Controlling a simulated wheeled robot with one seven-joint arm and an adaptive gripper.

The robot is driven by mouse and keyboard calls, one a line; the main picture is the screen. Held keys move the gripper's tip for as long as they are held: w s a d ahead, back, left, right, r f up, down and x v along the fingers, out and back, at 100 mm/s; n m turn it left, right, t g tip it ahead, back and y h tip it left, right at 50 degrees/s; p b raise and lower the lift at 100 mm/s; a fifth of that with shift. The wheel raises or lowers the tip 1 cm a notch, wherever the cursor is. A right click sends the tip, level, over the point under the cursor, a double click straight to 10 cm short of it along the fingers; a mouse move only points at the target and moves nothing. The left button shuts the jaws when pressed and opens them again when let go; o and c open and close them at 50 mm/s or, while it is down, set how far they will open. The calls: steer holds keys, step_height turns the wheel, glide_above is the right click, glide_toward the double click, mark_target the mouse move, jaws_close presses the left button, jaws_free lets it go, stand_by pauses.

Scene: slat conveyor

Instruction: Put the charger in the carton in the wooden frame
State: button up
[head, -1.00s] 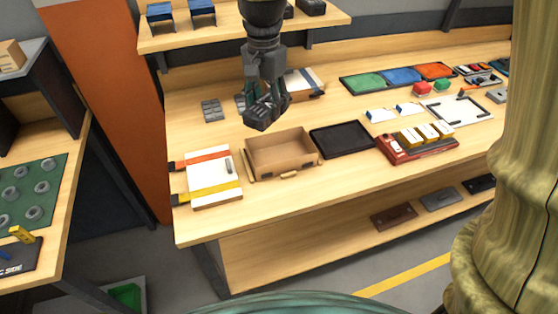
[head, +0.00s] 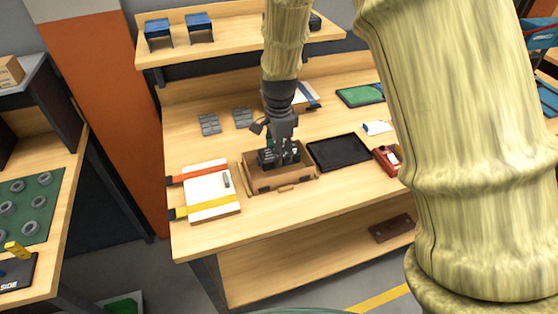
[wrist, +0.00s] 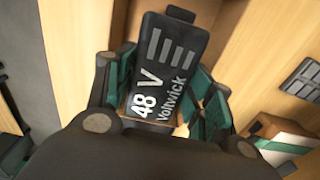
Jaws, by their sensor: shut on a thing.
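My gripper (head: 280,158) is shut on the charger (wrist: 165,68), a black block with white "48 V Voltwick" lettering. The green-padded fingers flank it in the wrist view. In the head view the gripper is at the opening of the open-topped brown carton (head: 287,182) on the bench. A thin wooden strip (head: 242,178) lies along the carton's left side; the rest of the frame is hard to make out.
A white board with red and yellow straps (head: 205,190) lies left of the carton. A black tray (head: 340,152) is close on the right. Grey pads (head: 209,123) lie behind. A shelf (head: 235,45) overhangs the back. My arm hides the bench's right part.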

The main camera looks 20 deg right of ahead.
steer(key=shift+f+p, duration=0.55)
steer(key=shift+f, duration=1.65)
steer(key=o, duration=1)
steer(key=shift+f, duration=0.15)
steer(key=shift+r+b, duration=1.2)
steer(key=shift+r, duration=4.95)
